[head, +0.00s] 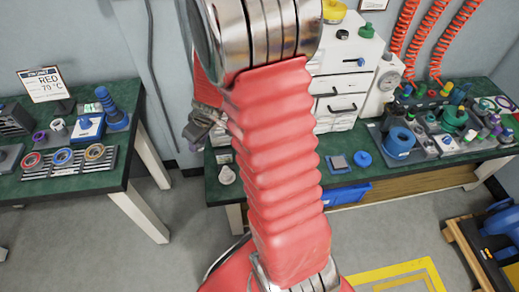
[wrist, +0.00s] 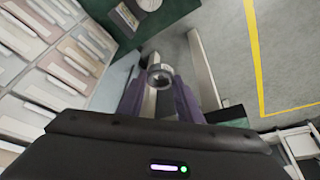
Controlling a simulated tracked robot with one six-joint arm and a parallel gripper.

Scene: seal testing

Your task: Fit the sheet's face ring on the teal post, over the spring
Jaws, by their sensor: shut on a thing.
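The sheet (head: 44,85) stands on the left table and reads RED and 79 °C. In the head view my gripper is partly hidden behind my red arm, above the left end of the right bench. I cannot tell which of the green and teal parts on that bench is the teal post, and no spring shows clearly.
A ribbed blue part (head: 108,104) stands on the left table. Open floor (head: 165,215) lies between the tables.

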